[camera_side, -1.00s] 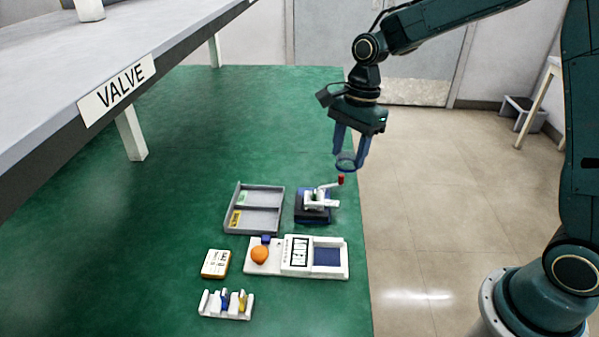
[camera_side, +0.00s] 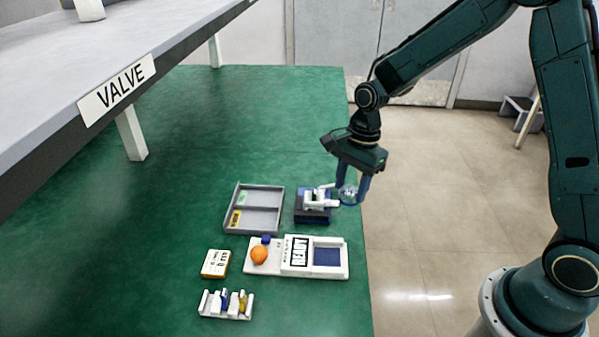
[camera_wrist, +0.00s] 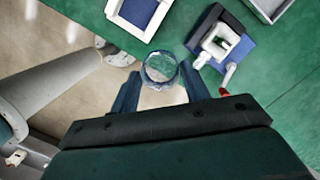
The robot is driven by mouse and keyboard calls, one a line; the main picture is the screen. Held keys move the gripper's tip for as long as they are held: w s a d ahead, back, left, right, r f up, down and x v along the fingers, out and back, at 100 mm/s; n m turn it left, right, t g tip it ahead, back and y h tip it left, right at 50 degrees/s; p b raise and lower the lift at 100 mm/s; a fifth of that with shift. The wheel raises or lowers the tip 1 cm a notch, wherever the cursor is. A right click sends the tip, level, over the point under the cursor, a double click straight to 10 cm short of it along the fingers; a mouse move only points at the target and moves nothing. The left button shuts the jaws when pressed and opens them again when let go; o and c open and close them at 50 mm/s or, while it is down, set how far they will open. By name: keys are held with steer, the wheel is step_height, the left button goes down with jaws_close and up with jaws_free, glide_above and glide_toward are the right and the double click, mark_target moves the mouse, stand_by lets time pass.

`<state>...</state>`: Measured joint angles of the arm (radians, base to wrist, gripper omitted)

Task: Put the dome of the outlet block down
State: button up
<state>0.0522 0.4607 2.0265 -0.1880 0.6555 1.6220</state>
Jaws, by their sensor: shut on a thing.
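A clear, round dome (camera_wrist: 160,68) is between the fingertips of my gripper (camera_wrist: 163,88) in the wrist view. My gripper (camera_side: 351,190) is shut on the dome, which also shows in the side view (camera_side: 347,196) as a pale bluish glassy shape. The outlet block (camera_side: 313,205), with a dark blue base and a white fitting, stands on the green table just left of my gripper. In the wrist view the block (camera_wrist: 222,42) is to the right of the dome, with a red-tipped lever (camera_wrist: 228,76) beside my right finger. The dome is apart from the block's base.
A grey two-part tray (camera_side: 262,221) lies left of the block. A white panel (camera_side: 335,272) with a READY card, an orange ball (camera_side: 259,254), a labelled box (camera_side: 216,263) and a vial rack (camera_side: 240,315) lie nearer the camera. The table's right edge is close to my gripper.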

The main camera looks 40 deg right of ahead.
step_height(320, 180, down, 9)
steer(key=shift+r, duration=0.2)
steer(key=shift+f, duration=1.85)
steer(key=shift+f, duration=0.1)
steer(key=o, duration=0.9)
steer(key=shift+o, duration=0.2)
steer(key=r, duration=0.3)
steer(key=d+r, duration=0.1)
steer(key=r, duration=0.7)
steer(key=shift+d, duration=0.3)
steer(key=shift+d+r, duration=0.1)
steer(key=shift+r, duration=0.45)
